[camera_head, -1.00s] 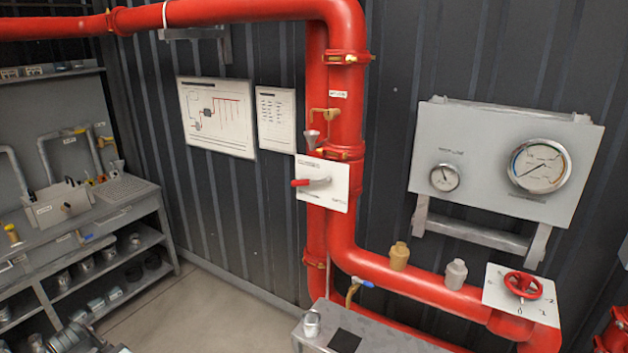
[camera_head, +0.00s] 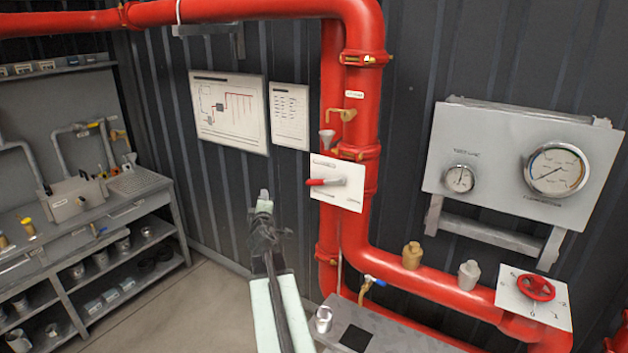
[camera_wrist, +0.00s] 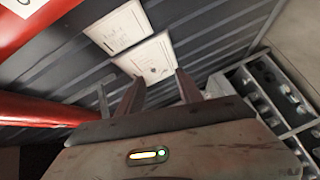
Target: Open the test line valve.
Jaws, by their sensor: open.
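A red-handled lever (camera_head: 326,182) is mounted on a white plate (camera_head: 350,198) on the upright red pipe, its handle pointing left, about level. A red handwheel (camera_head: 536,287) sits on a white marked plate (camera_head: 506,292) at the lower right. A small blue-handled valve (camera_head: 374,281) is on the lower pipe. The labels are too small to read, so I cannot tell which is the test line valve. My gripper (camera_head: 264,197) is left of the lever plate in the picture, apart from it. In the wrist view my gripper (camera_wrist: 143,84) has its fingers spread, with nothing between them.
Red pipes (camera_head: 360,120) run up and along the wall. A gauge panel (camera_head: 478,130) hangs at right. Wall charts (camera_head: 228,112) hang behind my gripper. A metal bench (camera_head: 375,325) stands below, and shelves (camera_head: 125,215) at left. Floor between is clear.

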